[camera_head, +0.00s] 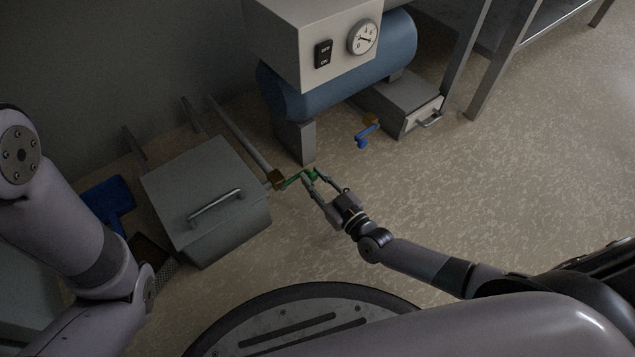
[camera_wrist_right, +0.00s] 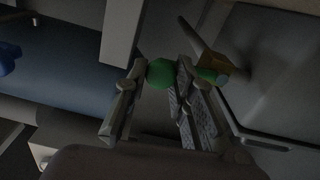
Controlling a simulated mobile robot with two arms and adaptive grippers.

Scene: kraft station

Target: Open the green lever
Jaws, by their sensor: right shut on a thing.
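The green lever (camera_head: 294,181) sticks out to the right from a brass valve (camera_head: 276,179) at the end of a grey pipe. My right gripper (camera_head: 309,178) is shut on the lever's outer end. In the right wrist view, the rounded green end of the lever (camera_wrist_right: 161,73) shows between the fingers of the right gripper (camera_wrist_right: 158,90), and the brass valve (camera_wrist_right: 214,67) is just beyond them. My left arm comes in at the left of the head view. Its gripper is out of the picture.
A grey lidded box (camera_head: 207,226) with a handle stands left of the valve. A blue tank (camera_head: 396,50) with a gauge (camera_head: 363,37) is behind. A blue lever (camera_head: 362,137) and a grey drawer box (camera_head: 402,103) are to the right. The floor right of my gripper is clear.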

